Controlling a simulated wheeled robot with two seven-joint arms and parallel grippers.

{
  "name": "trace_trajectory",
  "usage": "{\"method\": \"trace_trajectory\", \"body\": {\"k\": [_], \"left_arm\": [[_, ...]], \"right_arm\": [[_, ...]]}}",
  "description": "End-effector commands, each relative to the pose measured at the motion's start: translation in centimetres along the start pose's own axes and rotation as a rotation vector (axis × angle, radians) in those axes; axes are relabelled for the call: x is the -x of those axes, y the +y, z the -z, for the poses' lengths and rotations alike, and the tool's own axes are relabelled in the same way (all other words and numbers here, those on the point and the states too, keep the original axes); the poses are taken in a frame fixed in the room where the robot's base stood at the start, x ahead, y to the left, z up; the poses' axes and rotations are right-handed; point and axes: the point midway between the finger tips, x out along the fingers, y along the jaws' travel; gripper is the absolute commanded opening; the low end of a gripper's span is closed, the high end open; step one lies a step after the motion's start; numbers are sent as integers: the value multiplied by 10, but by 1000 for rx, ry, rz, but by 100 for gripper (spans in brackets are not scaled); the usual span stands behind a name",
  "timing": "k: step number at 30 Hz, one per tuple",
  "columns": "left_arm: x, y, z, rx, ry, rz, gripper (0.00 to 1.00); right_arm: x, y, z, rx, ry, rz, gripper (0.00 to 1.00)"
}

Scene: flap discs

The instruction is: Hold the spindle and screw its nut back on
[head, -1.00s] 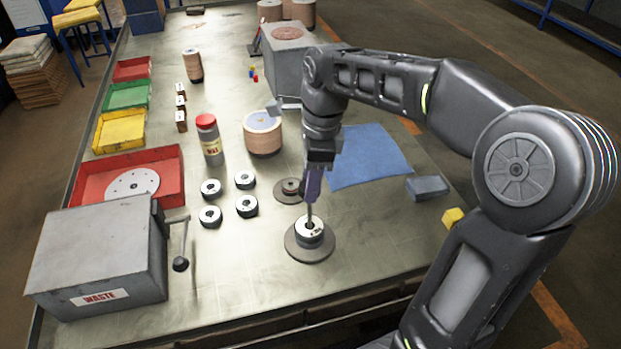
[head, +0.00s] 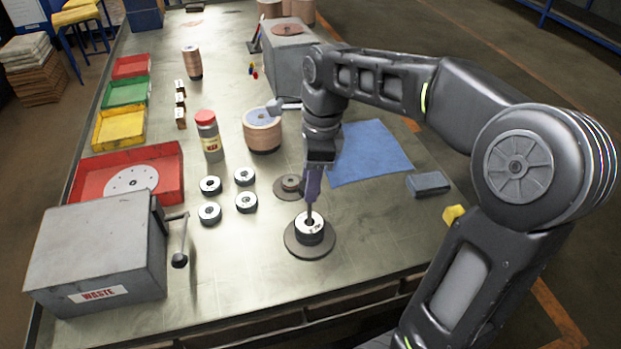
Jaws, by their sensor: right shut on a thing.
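My right gripper (head: 318,168) comes down from above, near the middle of the table. It is shut on a purple-handled tool (head: 313,186), held upright with its thin shaft pointing down. The shaft's lower end is at the central hole of a white-topped, dark-sided ring (head: 306,234) on a wide dark disc (head: 325,248). I cannot tell a separate spindle or nut there; the tool partly hides the hole. A second dark disc (head: 282,193) with a small hub lies just behind, partly covered by the tool. My left gripper is not in view.
Several white-topped rings (head: 210,186) stand to the left. A red-capped bottle (head: 208,140) and a coppery stack (head: 262,135) stand behind them. A grey waste box (head: 95,250) with a lever (head: 180,240) is front left. A blue cloth (head: 368,152) and grey block (head: 428,184) lie right.

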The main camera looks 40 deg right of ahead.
Motion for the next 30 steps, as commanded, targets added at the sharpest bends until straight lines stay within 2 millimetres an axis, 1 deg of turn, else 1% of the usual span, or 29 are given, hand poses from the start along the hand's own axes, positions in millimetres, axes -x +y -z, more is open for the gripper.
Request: {"method": "trace_trajectory", "body": {"k": [14, 15, 23, 30], "left_arm": [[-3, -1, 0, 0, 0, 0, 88], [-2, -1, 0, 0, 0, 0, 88], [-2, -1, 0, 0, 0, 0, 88], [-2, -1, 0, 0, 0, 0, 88]], "right_arm": [[-5, 0, 1, 0, 0, 0, 0], [-5, 0, 1, 0, 0, 0, 44], [-5, 0, 1, 0, 0, 0, 65], [-5, 0, 1, 0, 0, 0, 66]]}}
